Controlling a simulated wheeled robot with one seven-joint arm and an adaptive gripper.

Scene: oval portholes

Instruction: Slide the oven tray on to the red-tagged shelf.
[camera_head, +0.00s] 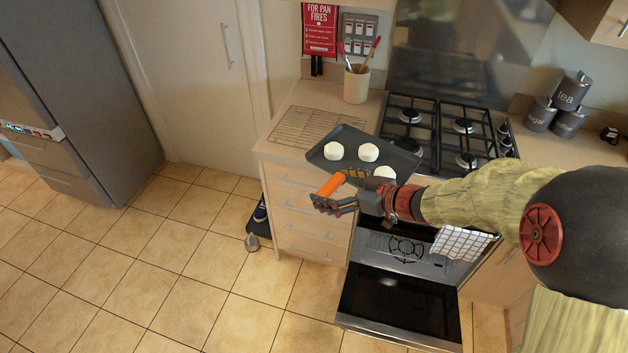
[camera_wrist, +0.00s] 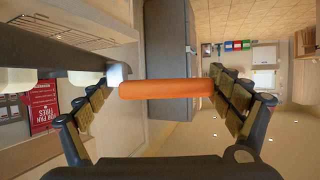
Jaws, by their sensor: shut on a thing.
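The dark oven tray (camera_head: 350,143) carries white round pieces (camera_head: 368,152) and is held in the air, tilted in the picture, in front of the counter beside the hob. My gripper (camera_head: 330,200) is shut on its orange handle (camera_head: 331,184); the handle also lies between the fingers in the wrist view (camera_wrist: 166,89). The tray's dark edge shows at the left of the wrist view (camera_wrist: 50,52). The oven below is open, its door (camera_head: 395,308) folded down. A wire shelf (camera_head: 405,248) shows in its mouth, partly hidden by my arm. I see no red tag.
A wire cooling rack (camera_head: 318,127) lies on the counter behind the tray. A utensil pot (camera_head: 356,84) stands near the wall. A checked cloth (camera_head: 460,243) hangs at the oven's right. The tiled floor at left is clear.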

